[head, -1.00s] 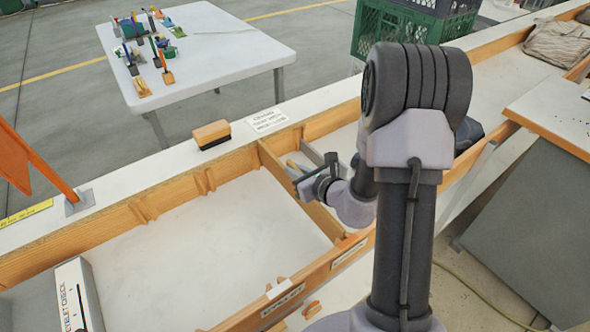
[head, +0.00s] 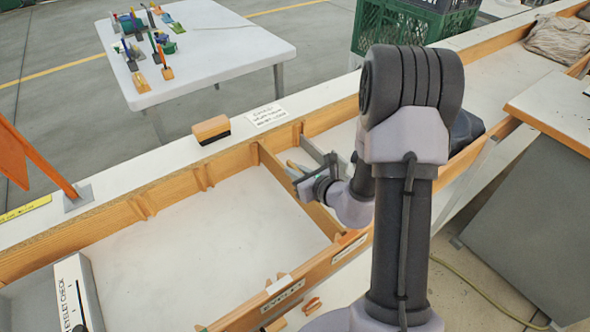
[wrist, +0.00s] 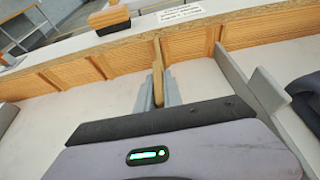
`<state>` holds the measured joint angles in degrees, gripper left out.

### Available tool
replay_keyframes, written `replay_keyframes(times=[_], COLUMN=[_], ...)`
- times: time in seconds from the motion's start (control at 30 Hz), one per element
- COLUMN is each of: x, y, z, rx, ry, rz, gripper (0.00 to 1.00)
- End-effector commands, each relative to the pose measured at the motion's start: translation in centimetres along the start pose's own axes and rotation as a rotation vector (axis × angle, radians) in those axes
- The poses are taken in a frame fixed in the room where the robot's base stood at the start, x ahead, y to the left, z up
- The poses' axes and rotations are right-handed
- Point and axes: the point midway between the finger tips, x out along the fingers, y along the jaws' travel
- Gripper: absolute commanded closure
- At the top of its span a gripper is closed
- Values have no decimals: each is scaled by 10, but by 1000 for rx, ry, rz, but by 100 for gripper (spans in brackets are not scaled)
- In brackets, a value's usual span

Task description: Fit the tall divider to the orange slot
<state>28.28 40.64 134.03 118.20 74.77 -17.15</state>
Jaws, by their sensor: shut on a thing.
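A wooden divider (head: 283,181) stands across the long wooden trough, with its far end at the back wall. It also shows nearly end-on in the wrist view (wrist: 158,82). My gripper (head: 296,167) is at its top edge, and in the wrist view the two grey fingers (wrist: 158,94) are shut on it, one on each side. A thin grey divider (head: 312,150) stands just to the right of it, apart from the fingers; it also shows in the wrist view (wrist: 250,85). Small wooden ribs (head: 205,177) on the trough's back wall form slots. An orange flag (head: 22,158) stands at the far left.
A wood-backed block (head: 211,130) and a printed label (head: 268,116) lie on the back ledge. A grey "eyelet check" box (head: 75,297) is at the lower left. The white trough floor (head: 200,245) left of the wooden divider is clear. A dark bundle (head: 466,131) lies to the right.

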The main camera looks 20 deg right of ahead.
Motion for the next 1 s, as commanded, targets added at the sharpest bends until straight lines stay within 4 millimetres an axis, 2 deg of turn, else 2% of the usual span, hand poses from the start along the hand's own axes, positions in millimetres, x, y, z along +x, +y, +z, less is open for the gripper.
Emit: replay_keyframes(times=[1.0], x=[8], y=[0], z=[-18], rx=[0], ry=[0], rz=[0], gripper=[100])
